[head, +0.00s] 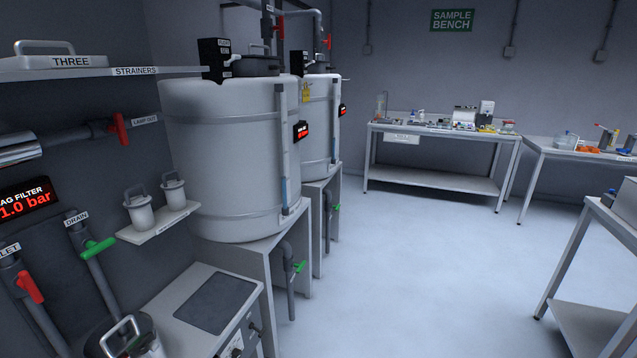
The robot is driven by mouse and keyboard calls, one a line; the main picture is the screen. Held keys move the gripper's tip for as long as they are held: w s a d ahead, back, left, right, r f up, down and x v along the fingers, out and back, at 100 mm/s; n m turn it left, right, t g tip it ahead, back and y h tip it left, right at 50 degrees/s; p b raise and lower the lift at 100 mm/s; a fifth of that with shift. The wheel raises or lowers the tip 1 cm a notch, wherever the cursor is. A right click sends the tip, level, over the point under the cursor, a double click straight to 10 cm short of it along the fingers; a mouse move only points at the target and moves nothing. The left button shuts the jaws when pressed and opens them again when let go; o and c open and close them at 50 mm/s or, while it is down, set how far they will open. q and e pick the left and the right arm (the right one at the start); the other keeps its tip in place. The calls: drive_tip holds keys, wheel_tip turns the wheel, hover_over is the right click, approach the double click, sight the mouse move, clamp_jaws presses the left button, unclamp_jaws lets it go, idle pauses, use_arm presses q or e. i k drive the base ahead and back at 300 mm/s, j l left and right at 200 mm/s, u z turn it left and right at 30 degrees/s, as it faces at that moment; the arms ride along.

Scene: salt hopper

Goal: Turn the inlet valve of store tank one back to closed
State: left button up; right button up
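Two large white tanks stand along the left wall, a nearer tank (225,150) and a farther tank (320,125). I cannot read which one is store tank one. Grey pipes come down above them. A red valve handle (281,27) is on the pipe above the nearer tank, and another red handle (328,42) is above the farther one. Their exact turn is too small to tell. Green handles are on the pipes below, one under the nearer tank (298,267) and one under the farther tank (336,208). Neither of my grippers is in view.
The left wall carries a strainers shelf (110,73), a red lamp-out handle (122,129), a green drain handle (98,248) and a red handle (30,287). A low cabinet (205,310) stands before the nearer tank. Benches (440,132) line the back and right. The floor (410,270) between is clear.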

sight(280, 27)
drive_tip(key=i+u, duration=0.15)
drive_tip(key=i, duration=0.4)
drive_tip(key=i+l+u, duration=0.1)
drive_tip(key=i, duration=0.45)
drive_tip(key=i+l+u, duration=0.15)
drive_tip(key=i, duration=0.4)
drive_tip(key=l, duration=0.05)
